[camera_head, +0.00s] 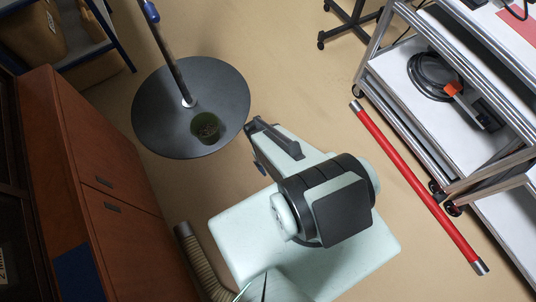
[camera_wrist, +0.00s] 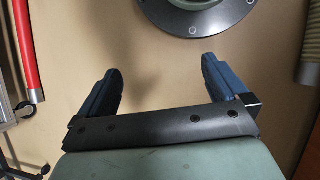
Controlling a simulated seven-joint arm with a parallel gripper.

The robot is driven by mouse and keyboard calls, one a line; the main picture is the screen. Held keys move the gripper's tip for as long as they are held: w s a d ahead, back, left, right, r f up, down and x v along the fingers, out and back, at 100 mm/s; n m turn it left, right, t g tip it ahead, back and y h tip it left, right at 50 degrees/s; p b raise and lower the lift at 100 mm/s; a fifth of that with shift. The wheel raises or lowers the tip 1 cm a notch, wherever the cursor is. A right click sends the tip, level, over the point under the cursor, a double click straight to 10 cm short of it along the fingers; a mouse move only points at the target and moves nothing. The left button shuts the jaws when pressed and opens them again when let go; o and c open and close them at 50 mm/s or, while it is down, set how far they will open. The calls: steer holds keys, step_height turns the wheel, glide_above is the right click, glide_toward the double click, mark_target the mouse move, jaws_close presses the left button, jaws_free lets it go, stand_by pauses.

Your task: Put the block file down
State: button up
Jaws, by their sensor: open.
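I can make out no block file in either view. My gripper (camera_head: 258,146) is in the middle of the head view, beside the right edge of the round dark table (camera_head: 160,115). In the wrist view my gripper (camera_wrist: 159,68) is open, with its two blue fingers wide apart. Only tan floor shows between them, so it is empty. A green cup-like container (camera_head: 206,127) stands on the round table; its contents are too small to tell.
A red bar (camera_head: 418,185) slants in front of a metal cart (camera_head: 420,75) at right. A brown cabinet (camera_head: 80,170) stands at left, with a ribbed hose (camera_head: 203,265) near it. Tan floor (camera_head: 290,90) is clear beyond my gripper.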

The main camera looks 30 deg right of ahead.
steer(key=s+a+m+g+y, duration=0.1)
steer(key=s+a+m, duration=0.1)
steer(key=s+a, duration=0.4)
steer(key=shift+s+a+r+g+y, duration=0.3)
steer(key=shift+s+a+g, duration=0.1)
steer(key=shift+s, duration=0.7)
steer(key=shift+d, duration=0.15)
